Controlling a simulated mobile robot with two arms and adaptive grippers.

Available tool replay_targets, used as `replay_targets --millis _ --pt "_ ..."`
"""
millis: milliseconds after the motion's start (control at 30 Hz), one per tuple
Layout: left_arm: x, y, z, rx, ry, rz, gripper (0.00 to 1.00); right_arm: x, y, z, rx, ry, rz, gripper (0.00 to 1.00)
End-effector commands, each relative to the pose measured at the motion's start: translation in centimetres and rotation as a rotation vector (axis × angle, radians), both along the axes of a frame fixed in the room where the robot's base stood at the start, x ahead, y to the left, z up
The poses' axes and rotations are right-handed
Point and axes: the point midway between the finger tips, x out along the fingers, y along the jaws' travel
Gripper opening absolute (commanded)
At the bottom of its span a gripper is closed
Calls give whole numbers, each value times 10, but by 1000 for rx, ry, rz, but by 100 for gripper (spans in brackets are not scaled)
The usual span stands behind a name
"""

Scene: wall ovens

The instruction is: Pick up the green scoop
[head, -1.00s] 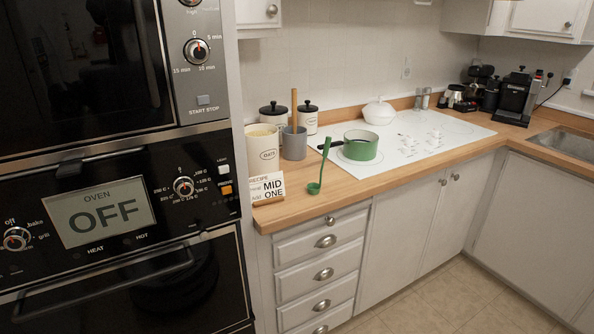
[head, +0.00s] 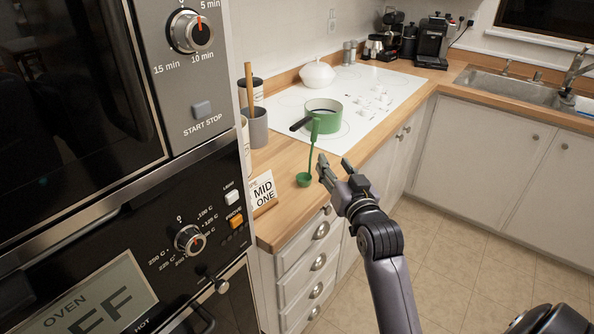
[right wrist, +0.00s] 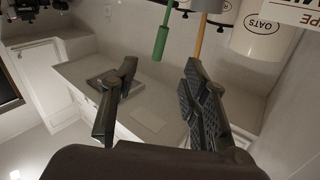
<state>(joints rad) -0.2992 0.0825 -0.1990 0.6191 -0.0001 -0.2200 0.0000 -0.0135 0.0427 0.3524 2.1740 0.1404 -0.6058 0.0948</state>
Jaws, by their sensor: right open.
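The green scoop (head: 304,180) is on the wooden counter near its front edge, with its bowl low and its long handle rising steeply. The handle top overlaps the green pot in the head view. Its green handle (right wrist: 162,38) also shows in the right wrist view, beyond the fingers. My right gripper (head: 335,164) is open and empty, just right of the scoop and close to it. In the right wrist view the open fingers (right wrist: 160,68) are apart with nothing between them. My left gripper is not in view.
The green pot (head: 324,121) with a dark handle sits on the white cooktop (head: 372,84) behind the scoop. A grey utensil cup (head: 257,128) and a recipe card (head: 263,188) stand left of it. Ovens (head: 60,190) fill the left side. Drawers (head: 300,265) are below the counter.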

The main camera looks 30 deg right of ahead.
Motion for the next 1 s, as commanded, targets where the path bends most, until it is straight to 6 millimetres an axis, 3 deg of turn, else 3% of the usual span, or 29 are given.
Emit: replay_targets --millis 167,400,767,1000 --pt "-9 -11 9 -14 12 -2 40 38 -11 3 -1 0 0 41" --pt "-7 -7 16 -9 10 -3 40 82 -22 2 -1 0 1 41" --pt "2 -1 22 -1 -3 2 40 108 -28 1 -1 1 1 41" --pt "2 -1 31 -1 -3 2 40 138 -33 -1 -2 1 0 41"
